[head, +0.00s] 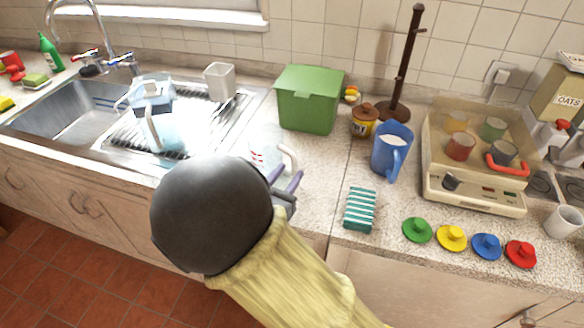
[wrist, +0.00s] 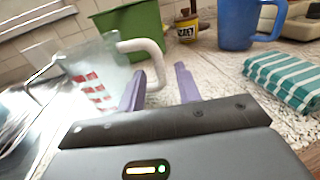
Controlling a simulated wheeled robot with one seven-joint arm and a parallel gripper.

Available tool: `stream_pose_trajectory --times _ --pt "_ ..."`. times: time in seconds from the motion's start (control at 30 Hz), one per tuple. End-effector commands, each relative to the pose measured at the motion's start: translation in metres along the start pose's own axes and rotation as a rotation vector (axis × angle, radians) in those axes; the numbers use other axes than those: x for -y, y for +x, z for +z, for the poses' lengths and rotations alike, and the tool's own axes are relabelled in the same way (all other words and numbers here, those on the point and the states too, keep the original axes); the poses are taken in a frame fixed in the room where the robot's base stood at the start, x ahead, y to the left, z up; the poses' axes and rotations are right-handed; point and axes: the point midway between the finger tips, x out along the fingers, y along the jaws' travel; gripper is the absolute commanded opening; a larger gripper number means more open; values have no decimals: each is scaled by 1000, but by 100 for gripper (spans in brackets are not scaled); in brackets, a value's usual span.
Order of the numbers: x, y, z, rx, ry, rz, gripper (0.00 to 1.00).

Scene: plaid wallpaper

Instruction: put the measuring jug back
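The measuring jug (head: 262,153) is clear with red markings and a white handle (head: 290,158). It stands upright on the counter, just right of the draining board. In the wrist view the jug (wrist: 92,80) is at the left, with its handle toward the right. My gripper (head: 285,177) is open at the handle side of the jug. In the wrist view the lilac fingers (wrist: 160,70) are apart, with the lower handle appearing between or just beyond their tips. I cannot tell whether they touch it. My arm hides the counter's front edge below the jug.
A green bin (head: 307,103) stands behind the jug. Coloured lids (head: 452,238) lie at the front right.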

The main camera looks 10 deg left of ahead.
Motion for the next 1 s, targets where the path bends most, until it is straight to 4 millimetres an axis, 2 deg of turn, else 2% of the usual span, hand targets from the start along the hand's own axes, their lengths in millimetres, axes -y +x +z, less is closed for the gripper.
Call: stream_pose_trajectory --times 0.2,0.43,0.57,1.0 --pt "-1 -46 0 -1 1 6 34" --pt "-1 -80 0 1 1 3 34" --pt "0 -86 0 0 0 2 34" --pt "0 -86 0 0 0 2 34"
